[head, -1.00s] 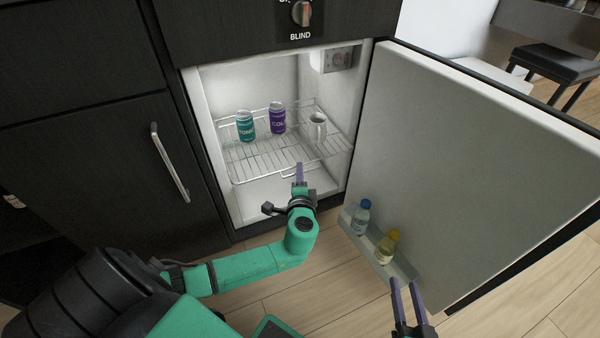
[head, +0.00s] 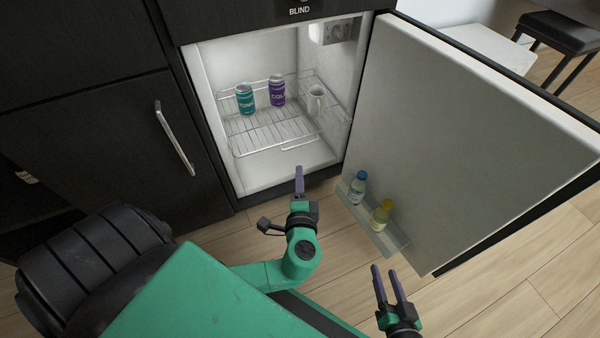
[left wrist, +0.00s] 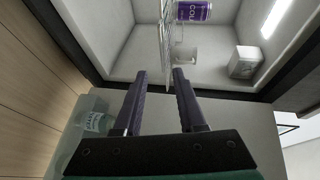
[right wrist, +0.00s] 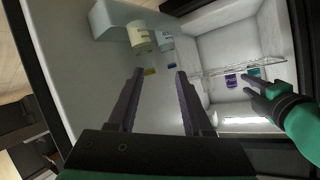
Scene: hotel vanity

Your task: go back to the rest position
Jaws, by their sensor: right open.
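My left gripper (head: 299,170) is just in front of the open fridge's lower edge. In the left wrist view its two fingers (left wrist: 160,76) stand apart with nothing between them. My right gripper (head: 384,268) is open and empty, in front of the door's bottle shelf. In the right wrist view its fingers (right wrist: 160,75) are also apart, and my left gripper shows at the right. In the fridge, a teal tonic can (head: 245,99), a purple cola can (head: 277,91) and a white mug (head: 316,99) stand on the wire rack (head: 265,138).
The fridge door (head: 455,140) is swung wide open to the right. Its shelf (head: 362,225) holds a blue-capped bottle (head: 358,188) and a yellow bottle (head: 381,215). A dark cabinet with a handle (head: 174,138) is at the left. A stool (head: 560,38) stands at the far right.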

